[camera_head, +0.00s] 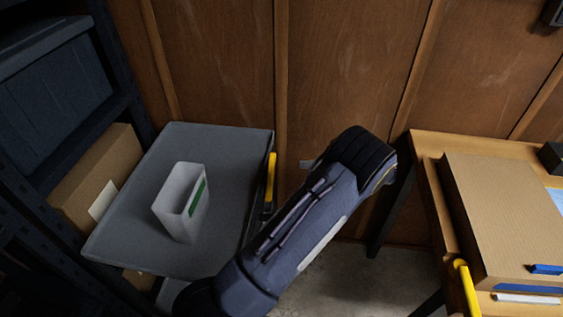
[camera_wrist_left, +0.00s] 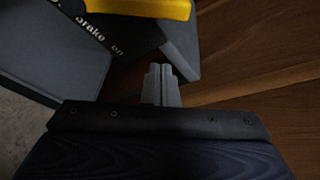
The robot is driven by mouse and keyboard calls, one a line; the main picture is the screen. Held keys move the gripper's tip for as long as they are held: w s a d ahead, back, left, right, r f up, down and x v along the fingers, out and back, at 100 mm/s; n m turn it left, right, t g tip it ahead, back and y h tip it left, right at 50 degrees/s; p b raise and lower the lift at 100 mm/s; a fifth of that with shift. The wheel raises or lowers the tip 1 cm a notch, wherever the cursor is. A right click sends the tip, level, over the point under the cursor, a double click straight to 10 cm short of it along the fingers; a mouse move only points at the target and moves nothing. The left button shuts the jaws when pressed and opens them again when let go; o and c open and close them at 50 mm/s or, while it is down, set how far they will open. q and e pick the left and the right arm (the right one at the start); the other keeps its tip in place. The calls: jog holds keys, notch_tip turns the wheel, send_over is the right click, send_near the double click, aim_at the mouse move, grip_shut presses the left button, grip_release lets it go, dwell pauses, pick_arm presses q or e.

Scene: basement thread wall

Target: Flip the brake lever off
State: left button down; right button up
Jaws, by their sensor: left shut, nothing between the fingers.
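The yellow brake lever (camera_head: 271,177) stands at the right edge of a grey cart top (camera_head: 235,145). In the left wrist view a yellow bar, the lever (camera_wrist_left: 140,8), crosses the top edge, over a black plate (camera_wrist_left: 105,28) lettered "Brake on". My left gripper (camera_head: 307,163) is mostly hidden behind my dark wrist in the head view; its grey tip points left toward the lever, with a gap between. In the wrist view its fingers (camera_wrist_left: 160,75) are together and empty, below the lever and apart from it. My right gripper is out of view.
A white bin (camera_head: 180,205) stands on the cart top. Dark shelving with a cardboard box (camera_head: 95,180) is at left. A wooden bench (camera_head: 432,150) at right carries a large flat carton (camera_head: 500,215); a yellow bar (camera_head: 467,287) is at its edge. A wood-panelled wall is behind.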

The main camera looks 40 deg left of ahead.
aim_at(270, 181)
pick_arm(q)
jog(key=shift+w+d+f+y, duration=0.2)
jog(key=shift+w+d+y, duration=0.2)
jog(key=shift+w+y, duration=0.2)
jog(key=s+a+p, duration=0.1)
jog(key=s+a, duration=0.4)
jog(key=a, duration=0.3)
jog(key=shift+r+p, duration=0.2)
jog(key=shift+p, duration=0.2)
jog(key=shift+s, duration=0.1)
